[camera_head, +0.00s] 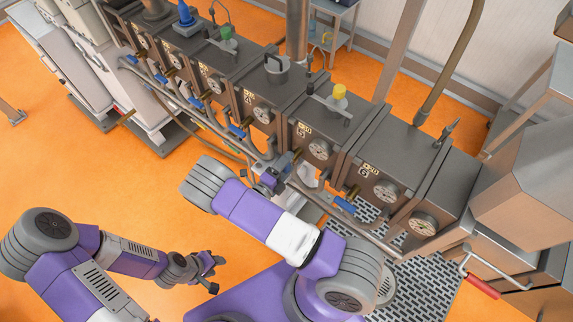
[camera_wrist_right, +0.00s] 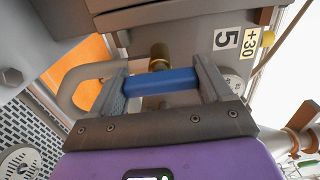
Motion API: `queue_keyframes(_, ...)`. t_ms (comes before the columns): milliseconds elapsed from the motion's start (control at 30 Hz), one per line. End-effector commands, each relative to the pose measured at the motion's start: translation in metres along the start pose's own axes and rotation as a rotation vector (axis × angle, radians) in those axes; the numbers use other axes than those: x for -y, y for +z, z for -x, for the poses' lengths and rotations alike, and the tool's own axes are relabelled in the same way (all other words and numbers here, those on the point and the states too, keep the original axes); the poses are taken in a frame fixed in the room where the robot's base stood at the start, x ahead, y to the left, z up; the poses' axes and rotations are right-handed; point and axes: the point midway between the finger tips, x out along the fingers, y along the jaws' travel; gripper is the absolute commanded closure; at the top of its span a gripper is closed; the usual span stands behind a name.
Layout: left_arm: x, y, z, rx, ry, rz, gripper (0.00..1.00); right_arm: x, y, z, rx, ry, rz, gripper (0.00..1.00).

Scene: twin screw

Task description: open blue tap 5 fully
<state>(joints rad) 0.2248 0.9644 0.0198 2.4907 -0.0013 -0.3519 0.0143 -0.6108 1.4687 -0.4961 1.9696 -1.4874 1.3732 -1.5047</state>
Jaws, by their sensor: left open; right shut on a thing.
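Blue tap 5 shows in the right wrist view as a flat blue handle (camera_wrist_right: 160,82) lying crosswise. A brass stem (camera_wrist_right: 159,55) stands behind its middle, below the tank's label "5" (camera_wrist_right: 222,73). My right gripper (camera_wrist_right: 163,86) is shut on this handle, with one finger at each end of it. In the head view my right gripper (camera_head: 274,174) is at the pipe in front of the middle tanks and largely hides the tap. My left gripper (camera_head: 212,272) is open and empty, low over the orange floor, away from the taps.
A row of grey tanks (camera_head: 320,120) runs diagonally across the head view. Other blue taps sit along the front pipe, such as one to the right (camera_head: 344,205) and one to the left (camera_head: 236,131). A curved pipe (camera_wrist_right: 75,78) passes close to my right gripper. Open floor lies at left.

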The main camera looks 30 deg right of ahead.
Motion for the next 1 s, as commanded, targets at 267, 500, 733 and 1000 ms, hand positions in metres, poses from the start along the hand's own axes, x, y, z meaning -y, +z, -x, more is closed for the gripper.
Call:
queue_keyframes(267,0.0,0.0,0.0,0.0,0.0,0.0,0.57,-0.001,-0.001,0.0,0.0,0.001,0.005,0.0)
queue_keyframes(500,0.0,0.0,0.0,0.0,0.0,0.0,0.57,0.0,0.0,0.001,0.001,0.001,0.002,0.0)
queue_keyframes(733,0.002,0.0,-0.006,0.0,0.0,0.0,0.57,-0.002,0.001,0.029,0.004,0.002,0.002,0.0)
queue_keyframes(1000,0.004,-0.001,-0.011,0.0,0.0,0.0,0.57,-0.001,0.0,0.069,0.003,0.001,0.003,0.0)
